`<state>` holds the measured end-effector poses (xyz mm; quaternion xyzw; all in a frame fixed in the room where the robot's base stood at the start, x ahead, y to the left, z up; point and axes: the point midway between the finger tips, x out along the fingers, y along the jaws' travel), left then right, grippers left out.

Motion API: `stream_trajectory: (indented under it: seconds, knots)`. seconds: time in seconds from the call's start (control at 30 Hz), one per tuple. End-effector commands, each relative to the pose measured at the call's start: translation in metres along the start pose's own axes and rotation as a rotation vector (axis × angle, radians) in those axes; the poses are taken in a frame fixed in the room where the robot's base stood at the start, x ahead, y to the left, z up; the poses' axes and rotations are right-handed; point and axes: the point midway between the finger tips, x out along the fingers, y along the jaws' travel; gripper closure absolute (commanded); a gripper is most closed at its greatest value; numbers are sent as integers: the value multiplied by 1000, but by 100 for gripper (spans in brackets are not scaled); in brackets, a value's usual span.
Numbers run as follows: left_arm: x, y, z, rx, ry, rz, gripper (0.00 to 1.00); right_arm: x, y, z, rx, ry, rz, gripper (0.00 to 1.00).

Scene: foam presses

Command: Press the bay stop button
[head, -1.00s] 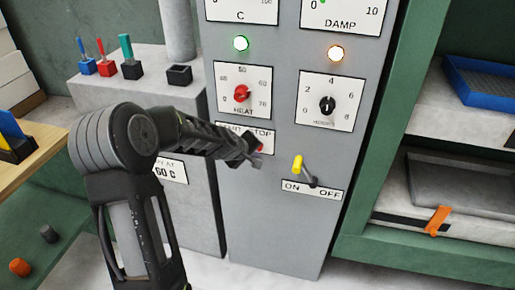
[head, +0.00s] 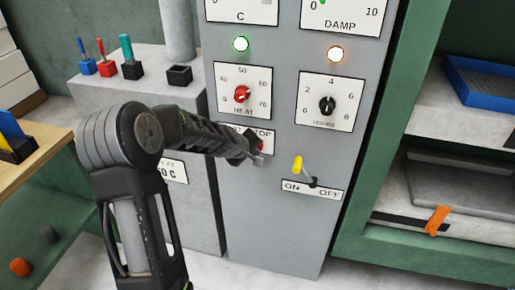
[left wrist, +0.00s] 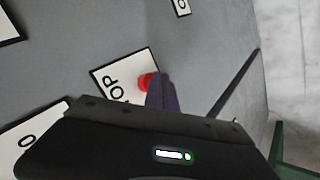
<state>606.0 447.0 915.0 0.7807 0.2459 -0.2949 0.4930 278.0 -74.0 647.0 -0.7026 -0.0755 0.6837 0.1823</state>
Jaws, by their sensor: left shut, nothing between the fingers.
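The red stop button (left wrist: 145,82) sits on a white label plate (left wrist: 118,77) on the grey control panel. In the head view the stop button (head: 260,145) is partly hidden by my left gripper (head: 258,158). The left gripper is shut and empty, with its fingertips right in front of the button. In the left wrist view the closed fingertips overlap the button's right side; I cannot tell whether they touch it. The start side of the label is mostly hidden behind the arm. My right gripper is not in view.
Above the label is the red heat knob (head: 242,94), with the black hours knob (head: 327,105) to its right. The yellow-tipped on/off lever (head: 298,164) stands close to the right of the gripper. A green shelf (head: 372,150) is further right.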

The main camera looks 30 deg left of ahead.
Motion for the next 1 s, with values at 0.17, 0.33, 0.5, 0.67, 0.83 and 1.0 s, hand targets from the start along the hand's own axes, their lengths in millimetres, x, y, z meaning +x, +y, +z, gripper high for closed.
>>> stream_trajectory:
  seconds: [0.17,0.33,0.5,0.67,0.83,1.0]
  knots:
    - [2,2,-1,0,0,0,100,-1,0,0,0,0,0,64]
    - [3,3,-2,0,1,0,100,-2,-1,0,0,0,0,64]
    - [4,4,-3,0,1,0,100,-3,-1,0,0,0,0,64]
    - [5,3,-4,0,1,0,100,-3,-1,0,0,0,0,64]
    - [4,3,-3,0,1,0,100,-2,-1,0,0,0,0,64]
    - [1,0,-1,0,3,1,100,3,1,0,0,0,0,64]
